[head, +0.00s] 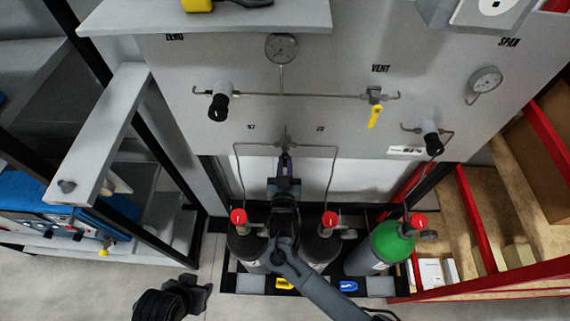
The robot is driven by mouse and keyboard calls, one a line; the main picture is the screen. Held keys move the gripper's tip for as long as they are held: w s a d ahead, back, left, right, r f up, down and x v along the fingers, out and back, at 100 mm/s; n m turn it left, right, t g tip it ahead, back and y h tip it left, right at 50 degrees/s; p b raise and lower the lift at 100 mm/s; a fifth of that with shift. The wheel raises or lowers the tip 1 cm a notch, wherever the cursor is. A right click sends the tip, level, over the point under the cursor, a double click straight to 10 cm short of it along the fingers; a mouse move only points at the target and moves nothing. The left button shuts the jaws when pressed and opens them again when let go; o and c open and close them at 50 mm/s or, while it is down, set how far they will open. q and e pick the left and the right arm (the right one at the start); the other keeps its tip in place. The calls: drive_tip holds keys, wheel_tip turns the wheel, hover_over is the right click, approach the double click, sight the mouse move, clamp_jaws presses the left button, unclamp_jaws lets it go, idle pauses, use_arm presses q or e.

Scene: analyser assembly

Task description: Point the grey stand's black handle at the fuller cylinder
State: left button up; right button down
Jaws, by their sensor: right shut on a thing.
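The grey stand (330,75) is a broad panel with pipes. At its lower middle a small valve fitting (286,142) joins two pipes running down left and right. My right gripper (286,163) is just below this fitting, shut on the black handle, which the jaws mostly hide; its exact pointing cannot be told. Two dark cylinders with red caps stand below, the left one (236,240) and the right one (335,243), partly behind my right arm. Small numbers above the pipes look like 57 at left and 22 at right. My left gripper (197,294) is low at left, away from the stand; its jaws are unclear.
A green-topped cylinder (389,244) stands to the right in the same black rack. Gauges (281,48), black knobs (219,107) and a yellow vent lever (375,117) stick out from the panel. Red-edged shelving (480,215) is at right, a blue case (35,195) at left.

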drive_tip(key=shift+d+n, duration=0.1)
drive_tip(key=shift+n, duration=0.3)
drive_tip(key=d+r+n+p, duration=0.1)
drive_tip(key=n+p, duration=0.2)
drive_tip(key=n, duration=0.2)
drive_tip(key=r+n+p, duration=0.1)
drive_tip(key=n+p, duration=0.2)
drive_tip(key=n, duration=0.3)
drive_tip(key=d+r+n+p, duration=0.1)
drive_tip(key=n+p, duration=0.3)
drive_tip(key=n, duration=0.1)
drive_tip(key=shift+d+n, duration=0.3)
drive_tip(key=shift+d, duration=0.05)
drive_tip(key=shift+n, duration=0.3)
drive_tip(key=c, duration=1.1)
unclamp_jaws()
drive_tip(key=shift+s, duration=0.2)
